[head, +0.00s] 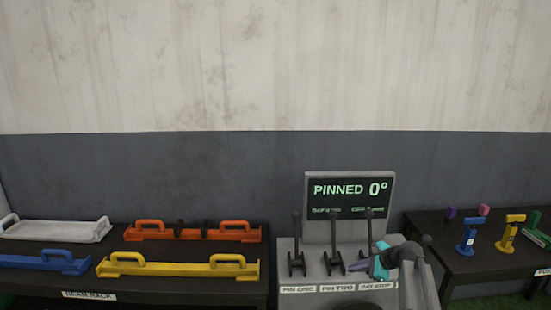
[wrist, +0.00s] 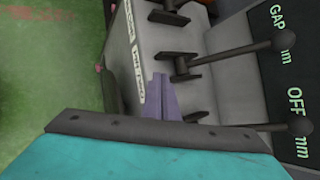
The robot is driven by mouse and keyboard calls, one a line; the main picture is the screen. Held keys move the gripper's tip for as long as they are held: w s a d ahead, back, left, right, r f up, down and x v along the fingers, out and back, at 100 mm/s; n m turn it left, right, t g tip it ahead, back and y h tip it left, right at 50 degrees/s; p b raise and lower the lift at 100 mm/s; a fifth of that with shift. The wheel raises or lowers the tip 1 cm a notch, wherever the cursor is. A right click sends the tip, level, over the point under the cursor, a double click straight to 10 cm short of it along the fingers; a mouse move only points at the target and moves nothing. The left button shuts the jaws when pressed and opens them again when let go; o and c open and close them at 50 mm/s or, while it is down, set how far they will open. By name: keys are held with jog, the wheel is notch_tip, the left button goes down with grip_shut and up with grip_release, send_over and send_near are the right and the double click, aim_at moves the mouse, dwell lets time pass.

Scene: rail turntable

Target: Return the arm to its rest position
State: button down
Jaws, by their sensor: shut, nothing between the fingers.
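My gripper (head: 357,267), with a teal body and purple fingers, is at the front of the grey lever console (head: 310,262), by the third lever (head: 369,232) from the left. In the wrist view my fingers (wrist: 160,88) are together and empty, above the console. The teal body fills the bottom of that view. My arm comes in from the lower right in the head view and hides the right part of the console. I cannot tell whether the fingers touch the lever.
The upright Pin One lever (head: 297,240) and Pin Two lever (head: 334,240) stand left of my gripper. The display (head: 348,198) behind reads PINNED 0°. A beam rack (head: 200,285) with coloured beams is at left. A dark table (head: 480,262) with blue, yellow and green handled pieces is at right.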

jog(key=s+a+f+n+g+h, duration=0.2)
jog(key=s+a+f+n, duration=0.2)
jog(key=s+f+n, duration=0.4)
jog(key=s+a+f+n+g+h, duration=0.25)
jog(key=s+a+n, duration=0.25)
jog(key=s, duration=0.5)
jog(key=s+a+f+n+g+h, duration=0.2)
jog(key=s+a+f+n, duration=0.2)
jog(key=s+f+n, duration=0.4)
jog(key=s+f+g+b, duration=0.2)
jog(key=s+f+g, duration=0.1)
jog(key=s+f, duration=0.7)
jog(key=s+f+m+g+b, duration=0.1)
jog(key=s+f+g+b, duration=0.1)
jog(key=s+f, duration=0.8)
jog(key=s+g, duration=0.1)
jog(key=s, duration=0.6)
jog(key=shift+f, duration=0.4)
jog(key=c, duration=2.5)
grip_release()
